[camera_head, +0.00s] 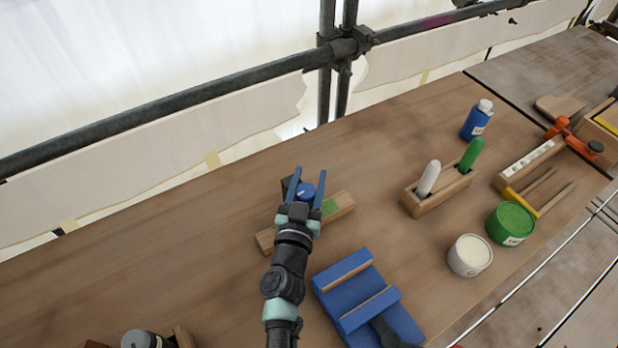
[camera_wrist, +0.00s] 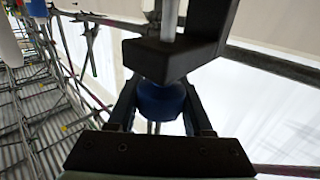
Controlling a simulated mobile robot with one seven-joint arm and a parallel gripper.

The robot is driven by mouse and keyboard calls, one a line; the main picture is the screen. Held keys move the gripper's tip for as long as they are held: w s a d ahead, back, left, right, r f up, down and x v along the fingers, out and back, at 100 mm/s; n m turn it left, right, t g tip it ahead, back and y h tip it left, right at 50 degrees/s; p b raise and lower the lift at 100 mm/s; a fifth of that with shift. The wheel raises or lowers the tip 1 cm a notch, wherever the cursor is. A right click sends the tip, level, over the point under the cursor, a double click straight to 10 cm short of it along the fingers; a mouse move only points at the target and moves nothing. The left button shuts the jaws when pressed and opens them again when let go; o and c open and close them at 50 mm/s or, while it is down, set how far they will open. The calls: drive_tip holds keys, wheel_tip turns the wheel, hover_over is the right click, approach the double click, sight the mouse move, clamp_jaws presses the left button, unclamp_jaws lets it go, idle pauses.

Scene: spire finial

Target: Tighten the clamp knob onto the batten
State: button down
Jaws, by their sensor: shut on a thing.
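The clamp knob (camera_head: 306,191) is a small blue round knob above the batten. The wooden batten (camera_head: 339,206) lies on the workbench and has a green patch near its right end. My gripper (camera_head: 306,180) reaches over the batten with its blue fingers on either side of the knob. The wrist view shows the blue knob (camera_wrist: 160,100) between the two dark fingers, which are shut on it. A dark clamp body (camera_wrist: 180,55) with a pale rod stands beyond the knob in that view. How the clamp bears on the batten is mostly hidden by my gripper.
A blue cradle with wooden strips (camera_head: 348,272) stands just right of my arm. A wooden holder (camera_head: 436,193) with a white and a green handle is further right. White (camera_head: 470,256) and green (camera_head: 511,224) tubs stand near the front edge. Bare bench lies left of the batten.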

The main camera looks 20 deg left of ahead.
drive_tip(key=shift+r+m+h+p, duration=0.15)
drive_tip(key=shift+m+h+p, duration=0.2)
drive_tip(key=shift+p, duration=0.45)
